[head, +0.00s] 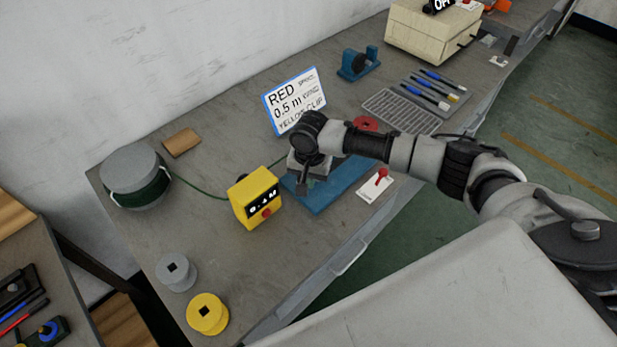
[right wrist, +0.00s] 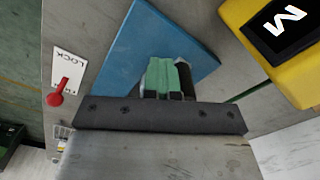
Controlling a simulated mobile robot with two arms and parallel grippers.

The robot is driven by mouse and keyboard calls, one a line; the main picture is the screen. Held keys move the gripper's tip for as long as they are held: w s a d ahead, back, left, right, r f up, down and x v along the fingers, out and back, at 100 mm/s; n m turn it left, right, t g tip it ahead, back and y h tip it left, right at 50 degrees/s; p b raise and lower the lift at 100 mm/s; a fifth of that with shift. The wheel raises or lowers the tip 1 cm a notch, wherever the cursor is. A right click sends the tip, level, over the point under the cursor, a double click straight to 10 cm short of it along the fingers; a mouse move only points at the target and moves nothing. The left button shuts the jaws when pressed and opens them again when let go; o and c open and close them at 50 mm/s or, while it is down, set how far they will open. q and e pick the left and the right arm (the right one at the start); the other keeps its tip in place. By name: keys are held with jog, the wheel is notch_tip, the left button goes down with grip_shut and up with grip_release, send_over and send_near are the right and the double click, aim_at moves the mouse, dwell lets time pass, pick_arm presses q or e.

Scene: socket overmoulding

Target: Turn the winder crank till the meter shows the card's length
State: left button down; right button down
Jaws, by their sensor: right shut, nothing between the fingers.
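The yellow meter (head: 255,198) stands on the bench; its dark display seems to read 0.4 M. It also shows at the top right of the right wrist view (right wrist: 290,45). The white card (head: 295,101) reads RED, 0.5 m, YELLOW CLIP. The winder's blue base (head: 335,192) lies right of the meter, partly under my right arm. My right gripper (head: 304,186) is shut, low over the base's left end. In the right wrist view a green piece (right wrist: 168,75) shows at the fingers, beside a dark cylinder. I cannot make out the crank. My left gripper is out of view.
A green wire runs from a large reel (head: 135,180) to the meter. Grey (head: 176,272) and yellow (head: 207,314) spools stand at front left. A LOCK card with a red lever (head: 377,182) lies right of the base. A red disc (head: 365,124) and grey rack (head: 400,110) lie behind my arm.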

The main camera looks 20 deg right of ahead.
jog(key=shift+w+a, duration=0.5)
jog(key=shift+w, duration=0.1)
jog(key=shift+w+a, duration=0.25)
jog(key=shift+w, duration=0.55)
jog(key=shift+a, duration=0.1)
jog(key=shift+w, duration=0.15)
jog(key=shift+w+b, duration=0.45)
jog(key=shift+w, duration=0.4)
